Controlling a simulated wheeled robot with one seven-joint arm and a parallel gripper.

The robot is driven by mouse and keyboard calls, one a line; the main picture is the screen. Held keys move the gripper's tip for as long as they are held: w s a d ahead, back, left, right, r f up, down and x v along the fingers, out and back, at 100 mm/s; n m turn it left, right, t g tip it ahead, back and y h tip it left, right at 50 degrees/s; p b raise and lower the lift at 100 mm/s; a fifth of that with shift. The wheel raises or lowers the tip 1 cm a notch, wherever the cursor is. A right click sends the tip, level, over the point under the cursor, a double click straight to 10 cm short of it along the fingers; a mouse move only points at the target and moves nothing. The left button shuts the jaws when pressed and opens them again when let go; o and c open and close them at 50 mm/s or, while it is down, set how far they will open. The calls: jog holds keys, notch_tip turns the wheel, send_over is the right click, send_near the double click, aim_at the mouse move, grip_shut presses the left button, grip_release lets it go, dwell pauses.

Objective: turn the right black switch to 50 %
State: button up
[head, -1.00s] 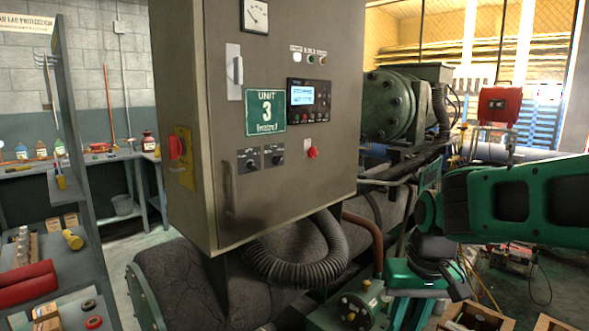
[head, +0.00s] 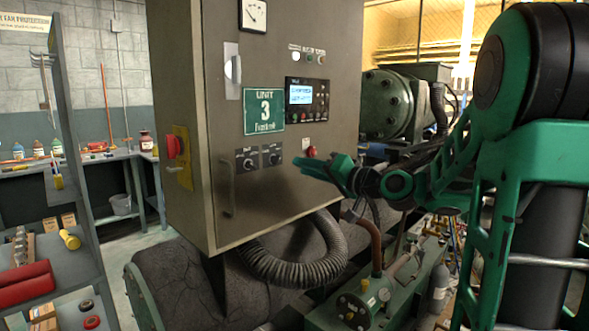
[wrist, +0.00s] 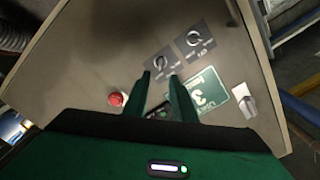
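The right black switch (head: 272,154) is a round knob on a dark plate on the cabinet front, below the green UNIT 3 sign (head: 265,111). In the turned wrist view this switch (wrist: 160,62) lies just beyond my fingertips, nearer the red knob. The left black switch (head: 247,160) sits beside it and also shows in the wrist view (wrist: 194,38). My gripper (head: 303,168) is in front of the panel, right of and slightly below the right switch, apart from it. In the wrist view its green fingers (wrist: 160,77) are open with nothing between them.
A red knob (head: 310,152) sits right of the switches, close to my gripper. A display panel (head: 308,98) is above. A cabinet handle (head: 226,188) sticks out at lower left, and a ribbed hose (head: 300,270) hangs below. A shelf (head: 85,215) stands at left.

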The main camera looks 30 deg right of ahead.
aim_at(278, 161)
jog(key=x, duration=0.9)
jog(key=shift+a+f, duration=0.1)
grip_shut()
jog(key=shift+n, duration=2.2)
jog(key=shift+d, duration=0.25)
